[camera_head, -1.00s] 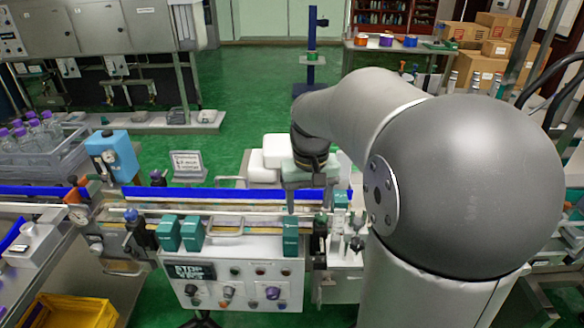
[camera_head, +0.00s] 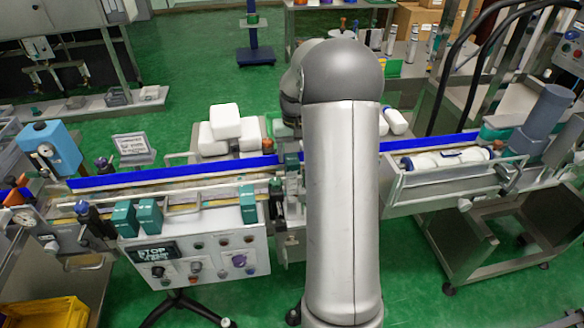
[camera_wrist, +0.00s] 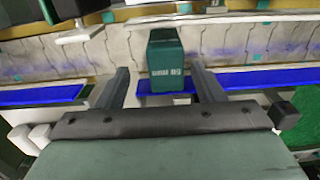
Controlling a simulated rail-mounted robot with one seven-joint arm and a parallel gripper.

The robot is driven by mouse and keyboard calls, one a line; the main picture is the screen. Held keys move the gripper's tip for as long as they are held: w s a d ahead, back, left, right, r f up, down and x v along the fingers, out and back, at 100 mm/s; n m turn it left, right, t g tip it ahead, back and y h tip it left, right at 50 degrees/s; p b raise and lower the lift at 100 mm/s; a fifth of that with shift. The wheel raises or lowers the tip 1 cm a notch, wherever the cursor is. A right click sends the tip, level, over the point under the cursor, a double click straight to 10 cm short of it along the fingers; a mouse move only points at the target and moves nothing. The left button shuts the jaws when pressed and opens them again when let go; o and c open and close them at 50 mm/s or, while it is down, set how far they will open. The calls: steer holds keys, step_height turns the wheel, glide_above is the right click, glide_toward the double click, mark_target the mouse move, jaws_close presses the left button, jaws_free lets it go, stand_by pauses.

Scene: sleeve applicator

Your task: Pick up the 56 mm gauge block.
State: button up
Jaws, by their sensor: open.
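Several dark green blocks stand along the conveyor in the head view: a close pair at the left, with a left block (camera_head: 124,218) and a right block (camera_head: 149,214), and a single block (camera_head: 248,204) further right. I cannot read their sizes there. In the wrist view one green block (camera_wrist: 166,60) with small white lettering stands upright ahead of my gripper (camera_wrist: 160,70). The lettering is too small to read surely. My gripper's two fingers are apart, one on each side of the block in the picture, with nothing held. In the head view my arm hides most of my gripper.
A blue-edged conveyor (camera_head: 170,177) runs across, with a control panel (camera_head: 195,262) below it. White containers (camera_head: 222,132) stand behind. A roller unit (camera_head: 445,160) is at the right, and a yellow crate (camera_head: 45,312) at lower left.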

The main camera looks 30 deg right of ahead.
mark_target(292, 168)
steer(key=shift+w+a+f+p, duration=0.2)
steer(key=shift+f+p, duration=0.2)
steer(key=shift+f, duration=1.25)
steer(key=shift+w+a+f+p, duration=0.15)
steer(key=shift+f+p, duration=0.2)
steer(key=shift+f, duration=1.3)
steer(key=shift+d, duration=0.1)
steer(key=c, duration=1.2)
